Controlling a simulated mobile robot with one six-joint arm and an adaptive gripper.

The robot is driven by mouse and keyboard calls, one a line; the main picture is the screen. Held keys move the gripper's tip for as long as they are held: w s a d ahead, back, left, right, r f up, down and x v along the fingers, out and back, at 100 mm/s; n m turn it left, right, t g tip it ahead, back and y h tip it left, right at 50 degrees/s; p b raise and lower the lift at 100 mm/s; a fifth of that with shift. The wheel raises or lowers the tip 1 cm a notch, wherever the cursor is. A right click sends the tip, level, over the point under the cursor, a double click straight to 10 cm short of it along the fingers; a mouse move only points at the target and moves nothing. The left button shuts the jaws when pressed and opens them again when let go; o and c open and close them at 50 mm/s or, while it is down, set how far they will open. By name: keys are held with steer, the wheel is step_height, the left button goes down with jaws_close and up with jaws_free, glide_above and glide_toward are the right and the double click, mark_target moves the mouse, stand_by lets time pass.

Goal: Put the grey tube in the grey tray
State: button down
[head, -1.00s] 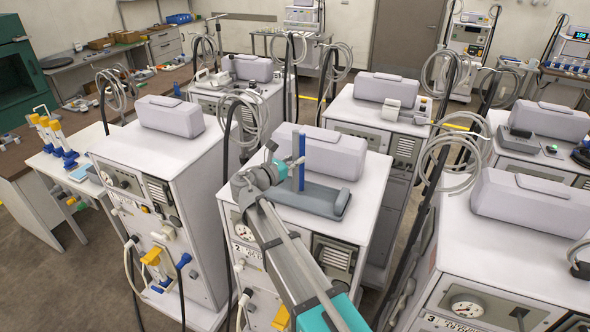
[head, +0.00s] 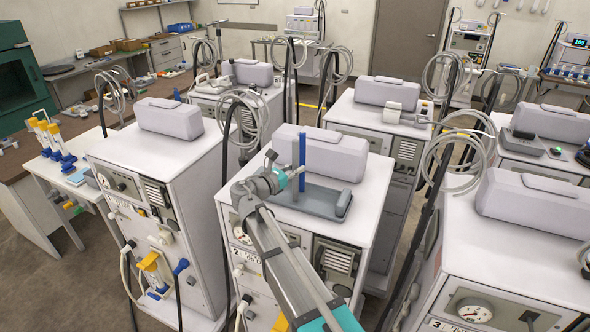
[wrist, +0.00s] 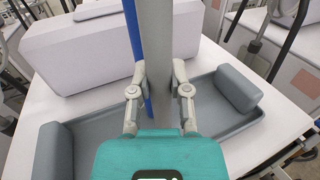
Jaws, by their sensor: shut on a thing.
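My gripper (wrist: 160,92) is shut on the grey tube (wrist: 162,50), which stands upright between its two fingers in the wrist view. A blue upright strip (wrist: 136,50) runs along the tube's left side. I cannot tell whether it is part of the tube. In the head view my gripper (head: 298,172) is at the left part of the grey tray (head: 325,203), and the blue upright (head: 302,148) rises above it. The tray lies on top of a white machine. It also shows in the wrist view (wrist: 215,112). The tube's lower end is hidden behind my gripper.
A grey rounded block (wrist: 238,88) lies at the tray's right end, and a pale case (head: 325,155) stands just behind the tray. Similar machines with hoses stand close on both sides. Some bare white top (head: 372,195) is free right of the tray.

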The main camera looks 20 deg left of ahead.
steer(key=shift+f, duration=0.15)
steer(key=c, duration=0.6)
jaws_free()
steer(key=shift+r, duration=0.2)
steer(key=v, duration=1.2)
